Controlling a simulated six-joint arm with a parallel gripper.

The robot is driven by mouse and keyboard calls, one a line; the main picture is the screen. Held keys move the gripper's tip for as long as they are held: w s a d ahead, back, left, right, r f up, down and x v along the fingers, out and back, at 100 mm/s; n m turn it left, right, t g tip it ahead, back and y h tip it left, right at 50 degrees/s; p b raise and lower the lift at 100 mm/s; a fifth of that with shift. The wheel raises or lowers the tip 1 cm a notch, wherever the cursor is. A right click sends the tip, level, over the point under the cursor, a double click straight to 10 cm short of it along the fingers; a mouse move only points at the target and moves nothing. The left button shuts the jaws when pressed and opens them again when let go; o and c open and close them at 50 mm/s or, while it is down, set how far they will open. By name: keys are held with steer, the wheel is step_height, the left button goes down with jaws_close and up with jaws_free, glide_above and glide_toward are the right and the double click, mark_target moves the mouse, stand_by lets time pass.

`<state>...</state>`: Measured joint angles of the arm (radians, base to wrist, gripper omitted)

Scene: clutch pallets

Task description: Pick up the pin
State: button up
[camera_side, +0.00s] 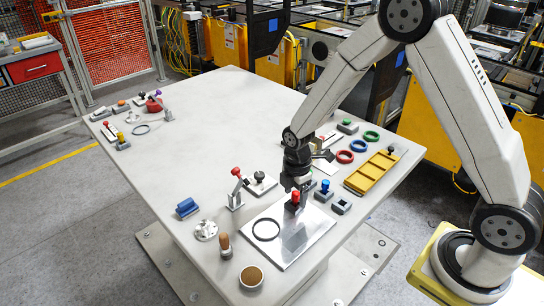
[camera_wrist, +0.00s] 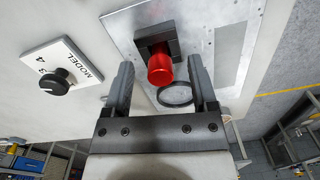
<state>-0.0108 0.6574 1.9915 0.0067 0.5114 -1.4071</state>
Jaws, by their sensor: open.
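A red-topped pin (camera_side: 295,197) stands in a dark block on the metal plate (camera_side: 268,246) near the table's front. In the wrist view the red pin (camera_wrist: 160,70) shows end-on, with its dark block (camera_wrist: 150,40) behind it. My gripper (camera_side: 298,184) is over the pin, pointing down. In the wrist view my gripper (camera_wrist: 161,78) is open, with a finger on each side of the red pin and gaps between. I cannot tell how far above the pin the fingertips are. A blue-topped pin (camera_side: 325,186) stands in another block just to the right.
A black ring (camera_side: 266,229) lies on the plate left of the pin. A model dial (camera_wrist: 60,78) is beside it. A red-knobbed lever (camera_side: 236,190), an empty grey block (camera_side: 341,206) and a yellow tray (camera_side: 371,172) stand nearby. The table's middle (camera_side: 210,130) is clear.

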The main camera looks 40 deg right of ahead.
steer(key=shift+f, duration=0.3)
jaws_close()
stand_by(0.4)
